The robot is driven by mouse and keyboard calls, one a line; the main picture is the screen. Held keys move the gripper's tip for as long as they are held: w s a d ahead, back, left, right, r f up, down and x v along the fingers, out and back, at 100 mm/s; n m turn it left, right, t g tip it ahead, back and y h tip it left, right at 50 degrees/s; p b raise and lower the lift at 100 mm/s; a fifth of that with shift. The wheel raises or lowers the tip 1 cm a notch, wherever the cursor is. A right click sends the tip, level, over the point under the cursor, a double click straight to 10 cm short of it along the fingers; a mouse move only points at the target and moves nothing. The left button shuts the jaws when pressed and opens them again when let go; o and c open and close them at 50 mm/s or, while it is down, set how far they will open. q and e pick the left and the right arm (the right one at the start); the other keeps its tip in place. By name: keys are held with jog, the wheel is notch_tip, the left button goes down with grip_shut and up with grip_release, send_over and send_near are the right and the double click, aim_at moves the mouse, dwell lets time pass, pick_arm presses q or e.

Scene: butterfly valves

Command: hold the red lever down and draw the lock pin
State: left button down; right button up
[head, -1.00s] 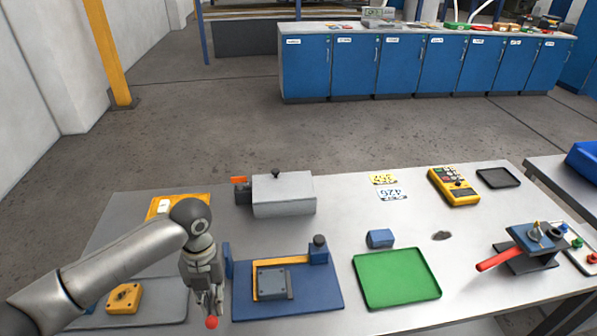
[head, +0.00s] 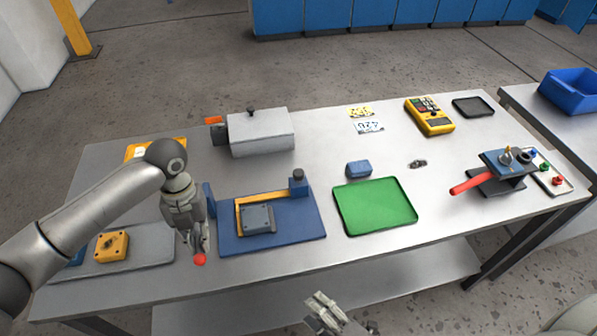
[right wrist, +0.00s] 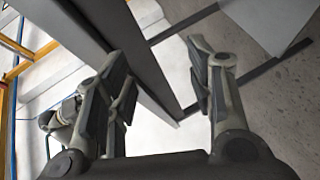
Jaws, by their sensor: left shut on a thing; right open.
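My left gripper (head: 198,246) is shut at a red ball knob (head: 200,259), at the front left of a blue fixture plate (head: 275,235). The fingers hide whatever carries the knob. The fixture has a blue upright at its left, a grey block (head: 257,219) in a yellow frame, and a black-knobbed post (head: 298,182) at its back right. A long red lever (head: 470,183) sticks out leftward from a blue-topped valve stand (head: 508,163), with a small brass-coloured part (head: 507,154) on top. I cannot tell which part is the lock pin. My right gripper (head: 322,302) is open and empty, in front of the table.
A green tray (head: 375,229) lies right of the fixture, with a small blue block (head: 358,168) behind it. A grey box-shaped unit (head: 261,133), a yellow meter (head: 430,116) and a black tray (head: 473,106) stand further back. A grey mat (head: 140,265) lies at the left.

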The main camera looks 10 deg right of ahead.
notch_tip(320, 180, up, 9)
jog(key=a+n+t+y, duration=0.1)
jog(key=a+n+y, duration=0.1)
jog(key=n+y, duration=0.15)
jog(key=w+d+r+t+h, duration=0.1)
jog(key=w+d, duration=0.2)
jog(key=d, duration=0.1)
jog(key=w+d+r+m+t+h, duration=0.1)
jog(key=w+d+r+h, duration=0.1)
jog(key=w+d, duration=0.1)
jog(key=w+d+r+m+t+h, duration=0.1)
jog(key=w+d+r+t+h, duration=0.1)
jog(key=w+d, duration=0.2)
jog(key=shift+w+d+r, duration=0.15)
jog(key=shift+d+r, duration=0.1)
jog(key=shift+d, duration=0.1)
jog(key=w+d+r+m+t+h, duration=0.1)
jog(key=w+d+r+m+h, duration=0.15)
jog(key=d, duration=0.35)
jog(key=w+d+r+m+t+h, duration=0.1)
jog(key=w+d+m+h, duration=0.15)
jog(key=d, duration=0.35)
jog(key=n+g+y, duration=0.6)
jog(key=n+y, duration=0.4)
jog(key=n, duration=1.6)
send_near(303, 175)
jog(key=x, duration=1.1)
jog(key=shift+w+a+f, duration=0.15)
jog(key=shift+w+a, duration=0.05)
jog(key=shift+w, duration=0.05)
